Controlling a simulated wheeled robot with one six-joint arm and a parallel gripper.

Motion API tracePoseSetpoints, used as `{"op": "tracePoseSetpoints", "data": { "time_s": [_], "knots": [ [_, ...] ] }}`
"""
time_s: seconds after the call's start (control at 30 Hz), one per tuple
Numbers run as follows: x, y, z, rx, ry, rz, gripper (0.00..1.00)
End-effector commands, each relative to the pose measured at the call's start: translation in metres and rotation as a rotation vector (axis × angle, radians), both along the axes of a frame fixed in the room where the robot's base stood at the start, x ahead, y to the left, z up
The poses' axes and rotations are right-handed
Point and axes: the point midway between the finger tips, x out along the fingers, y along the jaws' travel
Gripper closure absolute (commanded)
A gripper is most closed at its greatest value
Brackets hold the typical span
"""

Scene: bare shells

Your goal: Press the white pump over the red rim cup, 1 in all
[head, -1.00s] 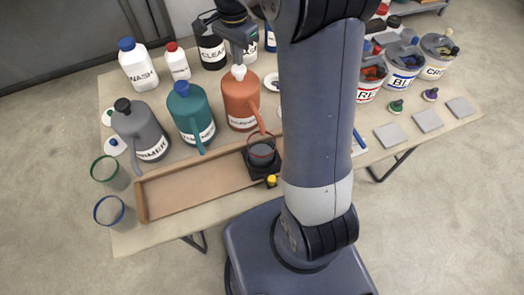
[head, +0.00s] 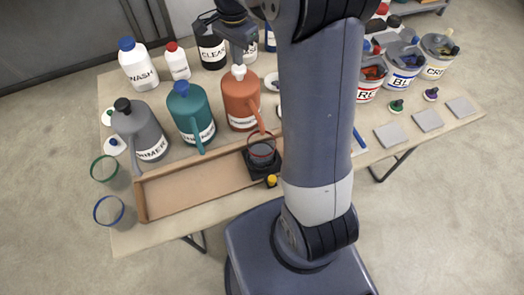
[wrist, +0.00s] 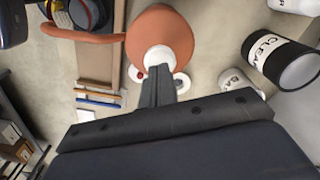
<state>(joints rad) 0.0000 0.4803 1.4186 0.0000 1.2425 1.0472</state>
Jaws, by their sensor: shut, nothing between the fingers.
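The white pump (head: 238,72) tops an orange bottle (head: 240,100) with a downward-sloping spout. The red rim cup (head: 262,150) stands on a small black stand below the spout's end. My gripper (head: 237,60) is shut and empty, right above the white pump. In the wrist view its closed fingertips (wrist: 158,72) overlap the edge of the pump (wrist: 159,57), above the orange body (wrist: 165,32). I cannot tell whether they touch. The cup (wrist: 85,14) shows partly at the wrist view's upper left.
A teal bottle (head: 190,110) and a grey bottle (head: 140,130) stand left of the orange one. A shallow wooden tray (head: 195,190) lies in front. Green-rim (head: 105,170) and blue-rim (head: 109,211) cups sit at the left. Black (head: 211,50) and white containers stand behind.

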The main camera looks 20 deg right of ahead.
Motion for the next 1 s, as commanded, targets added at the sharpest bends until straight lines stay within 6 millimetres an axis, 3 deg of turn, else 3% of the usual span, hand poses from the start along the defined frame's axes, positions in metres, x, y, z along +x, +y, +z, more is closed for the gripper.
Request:
{"op": "tracePoseSetpoints", "data": {
  "time_s": [1.0],
  "knots": [
    [-0.001,0.000,-0.032,0.000,0.004,0.000,1.00]
  ]
}}
